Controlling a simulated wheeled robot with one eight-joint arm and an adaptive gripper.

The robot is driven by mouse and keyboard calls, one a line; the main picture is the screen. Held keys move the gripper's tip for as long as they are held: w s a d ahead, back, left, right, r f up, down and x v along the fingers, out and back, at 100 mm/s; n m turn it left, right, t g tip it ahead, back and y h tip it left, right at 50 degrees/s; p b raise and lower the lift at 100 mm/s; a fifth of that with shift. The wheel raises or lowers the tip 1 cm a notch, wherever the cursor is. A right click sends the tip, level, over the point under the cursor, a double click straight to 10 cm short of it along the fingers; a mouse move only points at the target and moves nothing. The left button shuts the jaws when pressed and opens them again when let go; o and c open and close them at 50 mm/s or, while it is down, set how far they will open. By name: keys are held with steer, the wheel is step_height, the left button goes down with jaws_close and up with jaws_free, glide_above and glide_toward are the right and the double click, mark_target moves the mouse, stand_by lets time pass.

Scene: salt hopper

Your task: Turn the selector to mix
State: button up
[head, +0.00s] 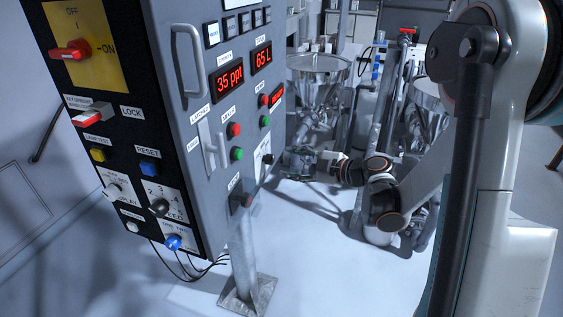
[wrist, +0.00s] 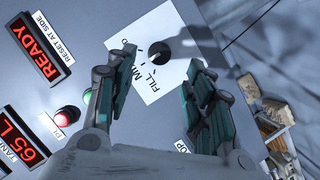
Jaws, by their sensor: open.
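In the wrist view the selector (wrist: 159,50) is a round black knob on a white plate (wrist: 175,20) marked MIX and FILL. I cannot tell clearly which mark it points to. My gripper (wrist: 161,62) is open, with its teal-padded fingers apart on either side of the knob in the picture. Nothing is between the pads, and contact with the knob does not show. In the head view my gripper (head: 292,160) is at the panel's right face, close to the small dark selector (head: 267,159).
The grey control cabinet (head: 215,130) stands on a post (head: 243,255). A pull handle (head: 189,62), a lever switch (head: 207,145) and red and green buttons (head: 236,130) share the face. Steel hoppers (head: 318,75) stand behind.

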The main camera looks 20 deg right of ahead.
steer(key=shift+v, duration=2.35)
